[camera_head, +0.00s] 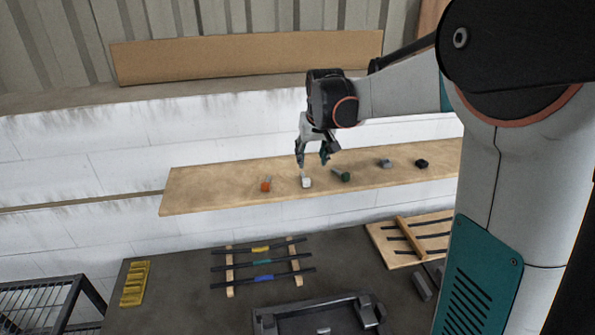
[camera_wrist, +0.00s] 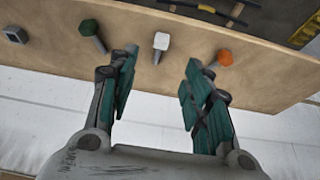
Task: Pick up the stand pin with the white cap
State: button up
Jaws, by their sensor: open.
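The stand pin with the white cap (camera_head: 306,182) lies on a wooden shelf (camera_head: 210,190), between an orange-capped pin (camera_head: 266,185) and a green-capped pin (camera_head: 342,175). In the wrist view the white-capped pin (camera_wrist: 160,44) shows ahead of and between my fingers, its shank pointing toward the gripper. My gripper (camera_head: 312,164) is open and empty, just above and behind the white-capped pin. In the wrist view my gripper (camera_wrist: 158,82) has its fingers spread to either side, and they do not touch the pin.
In the wrist view, the green-capped pin (camera_wrist: 90,32) is left and the orange-capped pin (camera_wrist: 223,58) right, close to the fingers. Below are a rod rack (camera_head: 230,272), a dark tray (camera_head: 300,318) and a yellow holder (camera_head: 135,284).

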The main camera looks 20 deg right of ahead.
send_over(306, 179)
jog(key=s, duration=0.3)
notch_tip(306, 179, down, 7)
jog(key=shift+w+a+f, duration=0.1)
jog(key=shift+a+f, duration=0.05)
jog(key=x, duration=0.2)
jog(key=w+p+x, duration=0.1)
jog(key=x, duration=0.1)
jog(key=shift+w+f, duration=0.1)
jog(key=shift+f, duration=0.25)
grip_shut()
